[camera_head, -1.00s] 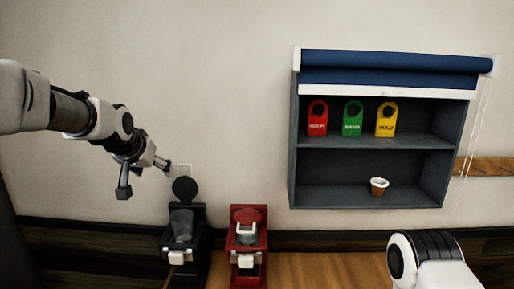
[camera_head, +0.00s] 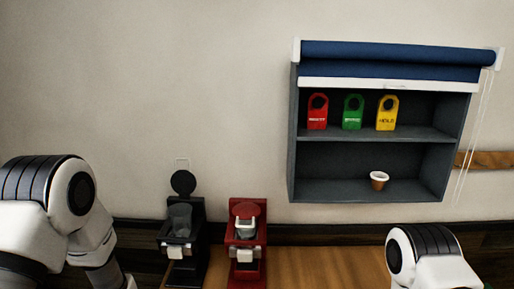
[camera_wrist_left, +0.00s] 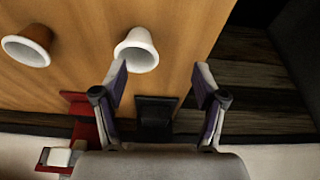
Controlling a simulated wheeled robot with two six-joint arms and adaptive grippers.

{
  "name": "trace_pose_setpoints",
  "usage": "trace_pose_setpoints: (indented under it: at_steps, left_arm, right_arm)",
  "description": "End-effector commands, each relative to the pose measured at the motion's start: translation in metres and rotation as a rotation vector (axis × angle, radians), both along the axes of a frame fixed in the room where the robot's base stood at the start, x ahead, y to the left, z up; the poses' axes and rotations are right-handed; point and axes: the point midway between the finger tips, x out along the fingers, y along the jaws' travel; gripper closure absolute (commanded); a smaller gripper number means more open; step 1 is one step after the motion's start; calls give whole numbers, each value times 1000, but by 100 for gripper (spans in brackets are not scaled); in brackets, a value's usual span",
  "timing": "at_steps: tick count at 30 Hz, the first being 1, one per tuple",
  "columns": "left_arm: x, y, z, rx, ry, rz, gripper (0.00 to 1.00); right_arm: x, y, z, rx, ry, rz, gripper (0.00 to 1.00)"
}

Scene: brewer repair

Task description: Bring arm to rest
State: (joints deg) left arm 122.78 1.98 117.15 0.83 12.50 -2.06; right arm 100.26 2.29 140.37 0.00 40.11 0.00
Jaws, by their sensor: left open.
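My left arm (camera_head: 60,215) is folded at the lower left of the head view; its gripper is out of that view. In the left wrist view my left gripper (camera_wrist_left: 160,85) is open and empty, its two fingers spread above the wooden counter edge. My right arm (camera_head: 428,258) shows at the lower right of the head view; its gripper is hidden. A black brewer (camera_head: 183,240) and a red brewer (camera_head: 246,240) stand side by side on the counter. The red brewer (camera_wrist_left: 85,125) and black brewer (camera_wrist_left: 155,115) also show in part in the wrist view.
A wall cabinet (camera_head: 292,150) under a raised blue blind (camera_head: 395,60) holds red (camera_head: 317,112), green (camera_head: 352,112) and yellow (camera_head: 386,113) tags and a small cup (camera_head: 379,180). Two cups (camera_wrist_left: 28,45) (camera_wrist_left: 137,48) are on the counter (camera_wrist_left: 80,65). The counter right of the red brewer (camera_head: 320,270) looks clear.

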Motion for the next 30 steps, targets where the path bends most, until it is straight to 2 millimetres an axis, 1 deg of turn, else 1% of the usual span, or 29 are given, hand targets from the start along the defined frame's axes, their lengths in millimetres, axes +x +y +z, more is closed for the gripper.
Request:
trace_pose_setpoints:
  at_steps: [1, 2, 3, 5, 6, 8, 9, 11, 12, 14, 15, 16, 24, 27, 30]
  left_arm:
    - [-36, 0, -27, -1, 53, 4, 29]
    - [-55, 0, -39, -2, 77, 5, 29]
    - [-80, -1, -53, -2, 108, 8, 29]
    - [-115, -1, -70, -3, 149, 12, 29]
    - [-137, -1, -79, -3, 175, 14, 29]
    - [-170, -2, -89, -4, 214, 16, 29]
    - [-190, -2, -94, -4, 237, 18, 29]
    - [-219, -3, -99, -5, 271, 21, 29]
    - [-238, -3, -101, -5, 294, 24, 29]
    - [-267, -3, -102, -7, 330, 27, 29]
    - [-265, -3, -125, -6, 322, 28, 29]
    - [-262, -3, -136, -6, 318, 28, 29]
    - [-261, -3, -219, -7, 317, 28, 29]
    - [-261, -3, -239, -7, 317, 28, 29]
    - [-261, -3, -243, -6, 316, 28, 29]
  right_arm:
    - [0, 0, 0, 0, 0, 0, 60]
    - [0, 0, 0, 0, 0, 0, 60]
    - [0, 0, 0, 0, 0, 0, 60]
    - [0, 0, 0, 0, 0, 0, 60]
    - [0, 0, 0, 0, 0, 0, 60]
    - [0, 0, 0, 0, 0, 0, 60]
    - [0, 0, 0, 0, 0, 0, 60]
    - [0, 0, 0, 0, 0, 0, 60]
    - [0, 0, 0, 0, 0, 0, 60]
    - [0, 0, 0, 0, 0, 0, 60]
    - [1, 0, -22, 0, -2, 0, 60]
    - [1, 0, -34, 0, -2, 0, 60]
    - [0, 0, -117, 0, 0, 0, 60]
    - [-1, 0, -137, 0, 1, 0, 60]
    - [0, 0, -141, 0, 0, 0, 60]
